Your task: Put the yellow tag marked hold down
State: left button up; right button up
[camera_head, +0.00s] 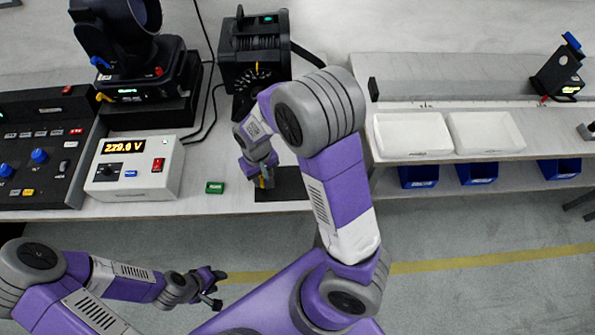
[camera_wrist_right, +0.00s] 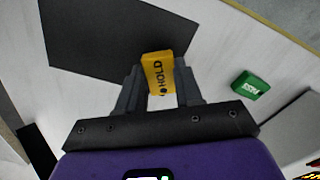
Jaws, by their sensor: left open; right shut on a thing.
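The yellow tag marked HOLD (camera_wrist_right: 158,72) is between the fingers of my right gripper (camera_wrist_right: 160,88), which is shut on it. In the head view my right gripper (camera_head: 263,178) is over the left part of a black mat (camera_head: 290,184) near the bench's front edge; only a little of the tag shows there. In the right wrist view the black mat (camera_wrist_right: 100,40) lies beyond the tag. I cannot tell whether the tag touches the surface. My left gripper (camera_head: 215,287) is open and empty, low in front of the bench.
A green tag marked PASS (camera_head: 215,187) lies left of the mat; it also shows in the wrist view (camera_wrist_right: 250,85). A white meter box (camera_head: 135,170), a control desk (camera_head: 45,150) and a black lamp unit (camera_head: 255,50) stand nearby. White trays (camera_head: 412,134) are at right.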

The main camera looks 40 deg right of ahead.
aim_at(284, 184)
jog(key=s+d+r+m+p, duration=0.3)
jog(key=d+r+m+p, duration=0.25)
jog(key=r+p, duration=0.3)
jog(key=shift+m, duration=0.25)
jog(key=f+b, duration=0.1)
jog(key=f, duration=0.4)
jog(key=f+b, duration=0.2)
jog(key=f, duration=0.3)
jog(key=shift+s+a+f, duration=0.1)
jog(key=shift+s+a, duration=0.05)
jog(key=shift+s, duration=0.05)
jog(key=shift+w+f, duration=0.1)
jog(key=shift+f, duration=0.15)
jog(key=shift+f, duration=0.1)
jog(key=o, duration=1)
